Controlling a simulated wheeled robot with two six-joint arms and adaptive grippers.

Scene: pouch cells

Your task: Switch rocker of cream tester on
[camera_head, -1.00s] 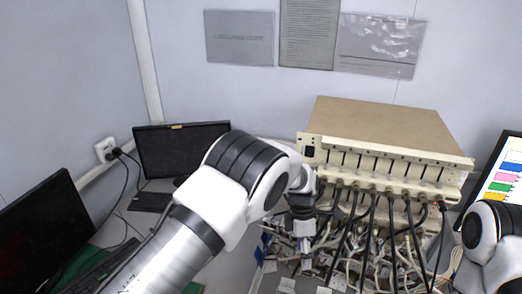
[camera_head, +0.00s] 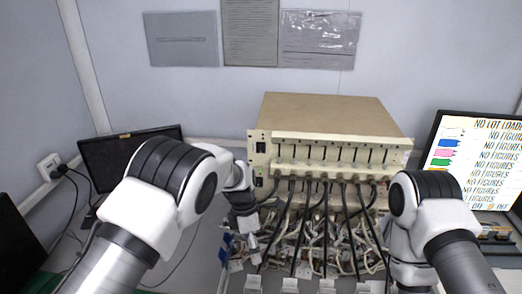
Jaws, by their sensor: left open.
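The cream tester (camera_head: 330,113) is a wide box with a tan top and a cream front, at the back centre of the bench. A small black rocker (camera_head: 261,147) shows at the left end of its front; which way it is tipped is too small to tell. My left gripper (camera_head: 248,222) is open, below and a little left of the rocker and apart from it. My left arm comes in from the lower left. My right arm is at the right, in front of the tester's right end; its gripper's fingers cannot be made out.
Black cables hang from the tester's front over a tangle of wires (camera_head: 320,235). White clips (camera_head: 290,285) line the front. A dark monitor (camera_head: 105,155) stands at the left, a lit screen (camera_head: 478,160) at the right. A wall socket (camera_head: 49,165) is at the far left.

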